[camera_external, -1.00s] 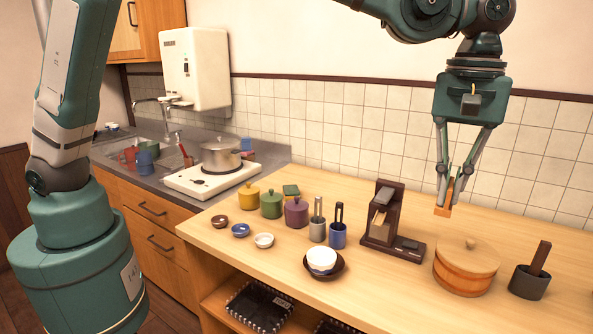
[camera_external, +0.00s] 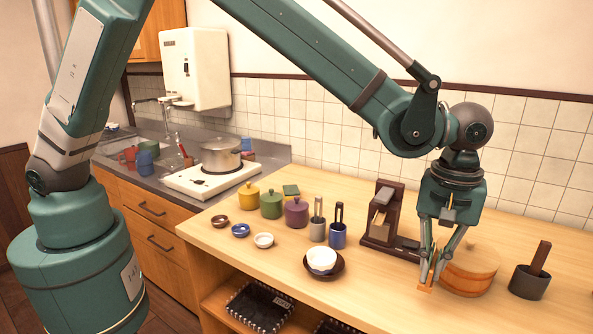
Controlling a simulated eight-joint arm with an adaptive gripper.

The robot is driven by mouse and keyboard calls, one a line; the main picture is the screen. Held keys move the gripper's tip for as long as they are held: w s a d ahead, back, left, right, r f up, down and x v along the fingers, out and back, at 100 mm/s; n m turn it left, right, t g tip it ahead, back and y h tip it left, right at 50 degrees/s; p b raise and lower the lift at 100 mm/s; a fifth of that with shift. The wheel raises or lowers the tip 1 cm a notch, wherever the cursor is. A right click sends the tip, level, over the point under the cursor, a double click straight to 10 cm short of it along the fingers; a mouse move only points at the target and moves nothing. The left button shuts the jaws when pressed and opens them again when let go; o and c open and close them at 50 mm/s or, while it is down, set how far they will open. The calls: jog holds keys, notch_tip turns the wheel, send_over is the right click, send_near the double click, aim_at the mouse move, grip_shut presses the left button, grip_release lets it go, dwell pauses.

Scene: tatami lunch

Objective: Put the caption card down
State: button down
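The caption card (camera_external: 425,289) is a small orange-brown piece between the fingertips of my gripper (camera_external: 431,278). My gripper points down and is shut on the card. It is over the front part of the wooden counter, just left of and in front of the round wooden tub (camera_external: 470,274). The card's lower end is close to the counter top. I cannot tell whether it touches the counter.
A dark wooden stand (camera_external: 380,215) is behind and left of my gripper. A white bowl on a dark saucer (camera_external: 339,271) is to the left. A dark cup with a wooden piece (camera_external: 530,281) stands right of the tub. The counter (camera_external: 385,295) is bare between the saucer and my gripper.

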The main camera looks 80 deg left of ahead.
dwell(0.3)
jog(key=shift+f, duration=3.15)
jog(key=shift+f, duration=1.9)
jog(key=shift+f, duration=0.1)
jog(key=c, duration=3.1)
grip_release()
jog(key=shift+b, duration=0.3)
jog(key=o, duration=0.5)
jog(key=shift+r, duration=0.2)
